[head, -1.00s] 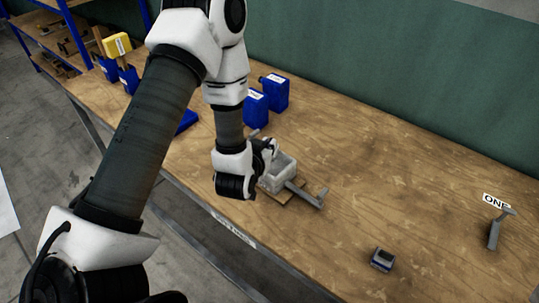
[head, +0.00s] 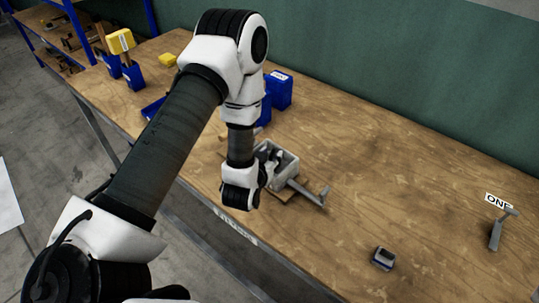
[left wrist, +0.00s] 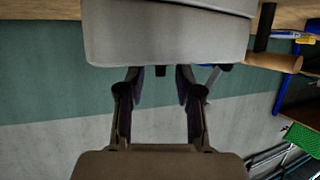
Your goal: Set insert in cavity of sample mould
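The grey sample mould (head: 291,171) is an open-topped box on the table. My left gripper (head: 271,160) points down at its cavity, at the left end. In the left wrist view, which is upside down, a large grey wall (left wrist: 170,35), apparently the mould's, hides the tips of my left gripper (left wrist: 160,78). The two fingers stand apart where they show. Their tips appear to be inside the cavity; whether they hold the insert is hidden. I cannot identify the insert. My right gripper is not in view.
A grey lever (head: 309,194) extends right from the mould. A small grey-blue block (head: 383,258) lies near the front edge. A grey bracket (head: 497,232) stands by the "ONE" label (head: 497,200). Blue containers (head: 279,90) stand behind. The table right of the mould is mostly clear.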

